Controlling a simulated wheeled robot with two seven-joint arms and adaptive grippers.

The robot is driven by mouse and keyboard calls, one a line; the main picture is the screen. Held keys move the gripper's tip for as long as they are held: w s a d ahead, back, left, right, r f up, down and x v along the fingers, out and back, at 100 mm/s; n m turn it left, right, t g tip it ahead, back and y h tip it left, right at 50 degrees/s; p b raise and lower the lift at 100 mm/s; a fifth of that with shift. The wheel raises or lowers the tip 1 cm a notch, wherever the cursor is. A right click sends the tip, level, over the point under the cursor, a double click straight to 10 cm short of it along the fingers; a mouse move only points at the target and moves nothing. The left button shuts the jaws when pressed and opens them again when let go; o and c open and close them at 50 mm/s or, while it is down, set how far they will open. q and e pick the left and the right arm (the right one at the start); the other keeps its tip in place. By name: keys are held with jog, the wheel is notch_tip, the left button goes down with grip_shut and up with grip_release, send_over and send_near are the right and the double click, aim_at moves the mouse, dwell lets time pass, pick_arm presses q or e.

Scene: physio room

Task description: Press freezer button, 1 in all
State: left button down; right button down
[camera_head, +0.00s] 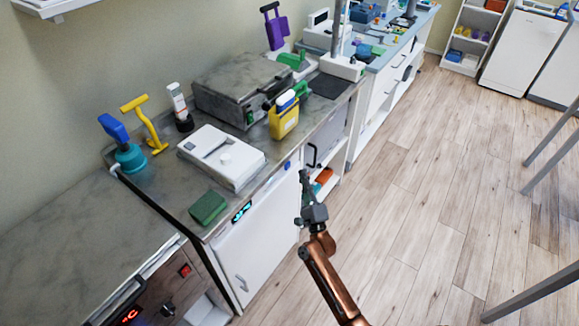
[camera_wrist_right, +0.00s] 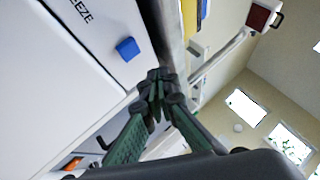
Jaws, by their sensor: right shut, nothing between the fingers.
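The freezer (camera_head: 262,237) is a white-fronted unit under the counter, with a handle and a small lit display. Its blue button (camera_head: 287,165) is near the top right of the front. In the right wrist view the button (camera_wrist_right: 128,48) is a blue square on the white front, near printed letters. My right gripper (camera_head: 305,176) is shut and empty, a little right of the button. In the wrist view its fingertips (camera_wrist_right: 158,80) are below and right of the button, seemingly apart from it. My left gripper is not in view.
The counter above holds a green sponge (camera_head: 208,207), a white device (camera_head: 221,157), a yellow bottle (camera_head: 283,121) and a grey metal box (camera_head: 242,88). The counter edge overhangs close to the gripper. Open wood floor (camera_head: 430,190) lies to the right; table legs (camera_head: 550,150) stand farther right.

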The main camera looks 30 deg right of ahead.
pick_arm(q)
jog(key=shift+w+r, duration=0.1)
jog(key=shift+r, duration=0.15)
pick_arm(e)
jog(key=shift+s+d, duration=0.2)
jog(key=shift+s, duration=0.3)
jog(key=shift+s+d, duration=0.15)
jog(key=shift+s, duration=0.3)
